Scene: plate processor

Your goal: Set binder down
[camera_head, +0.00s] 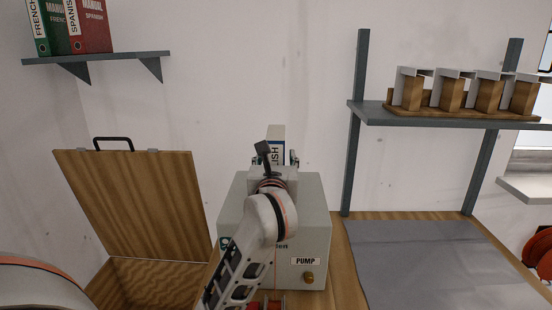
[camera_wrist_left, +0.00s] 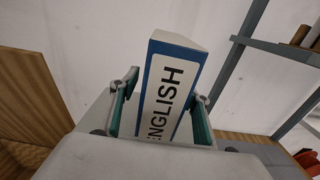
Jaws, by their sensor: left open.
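The binder (camera_head: 276,147) is blue and white with ENGLISH on its spine. In the head view its top shows above and behind the grey machine, partly hidden by my left arm. In the left wrist view the binder (camera_wrist_left: 165,95) stands roughly upright, leaning slightly in the picture, between the fingers. My left gripper (camera_head: 275,158) is open, with one finger on each side of the binder. In the left wrist view the gripper (camera_wrist_left: 160,108) has green inner pads; a gap shows at the left pad. The binder's lower end and what it rests on are hidden. My right gripper is not in view.
The grey machine marked PUMP (camera_head: 312,215) stands below my left arm. An open wooden lid (camera_head: 135,200) is at left. A wall shelf (camera_head: 110,57) holds green and red manuals. A right shelf (camera_head: 450,118) holds wooden blocks above a grey mat (camera_head: 430,265).

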